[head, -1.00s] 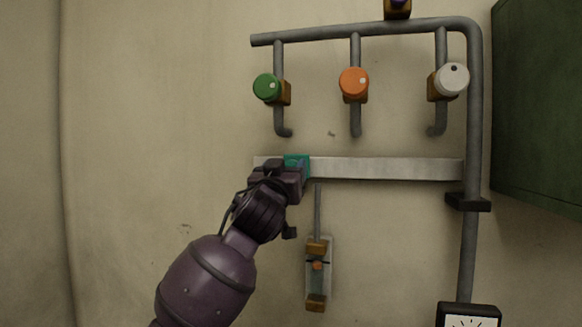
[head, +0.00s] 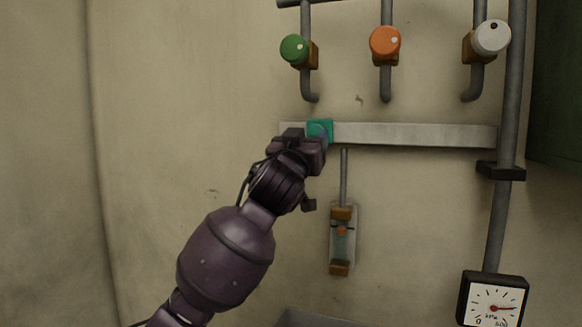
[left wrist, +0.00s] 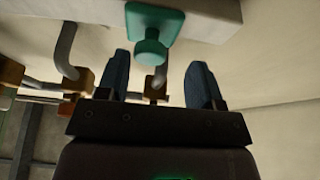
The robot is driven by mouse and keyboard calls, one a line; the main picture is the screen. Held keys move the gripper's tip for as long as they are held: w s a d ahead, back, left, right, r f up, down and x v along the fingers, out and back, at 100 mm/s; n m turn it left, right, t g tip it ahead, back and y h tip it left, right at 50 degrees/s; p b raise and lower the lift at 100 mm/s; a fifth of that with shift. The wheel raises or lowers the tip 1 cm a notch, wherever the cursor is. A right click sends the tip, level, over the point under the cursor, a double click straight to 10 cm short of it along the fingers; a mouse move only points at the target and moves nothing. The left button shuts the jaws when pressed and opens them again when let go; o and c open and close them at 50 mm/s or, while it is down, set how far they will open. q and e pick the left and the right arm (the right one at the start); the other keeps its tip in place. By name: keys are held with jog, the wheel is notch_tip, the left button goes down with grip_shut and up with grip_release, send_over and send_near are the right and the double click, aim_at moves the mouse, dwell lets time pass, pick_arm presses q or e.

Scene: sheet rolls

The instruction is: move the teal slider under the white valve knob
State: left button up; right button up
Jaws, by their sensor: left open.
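The teal slider (head: 320,129) sits on the pale horizontal rail (head: 420,134) near its left end, roughly below the green knob (head: 294,48). In the left wrist view the slider (left wrist: 155,20) shows a round teal knob pointing toward my gripper. The white valve knob (head: 492,37) is at the upper right, above the rail's right end. My left gripper (head: 314,146) is at the slider in the head view. In the left wrist view its blue fingers (left wrist: 160,82) are open, one to each side below the slider's knob, and hold nothing. My right gripper is not in view.
An orange knob (head: 385,42) is between the green and white ones. Grey pipes (head: 510,90) run behind and beside the rail's right end. A sight glass (head: 342,240) hangs below the rail, and a pressure gauge (head: 493,300) is at lower right.

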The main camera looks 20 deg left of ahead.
pick_arm(q)
jog(key=shift+v, duration=1.05)
jog(key=b+v, duration=0.1)
jog(key=v, duration=0.6)
jog(key=shift+s, duration=0.35)
jog(key=shift+f, duration=0.15)
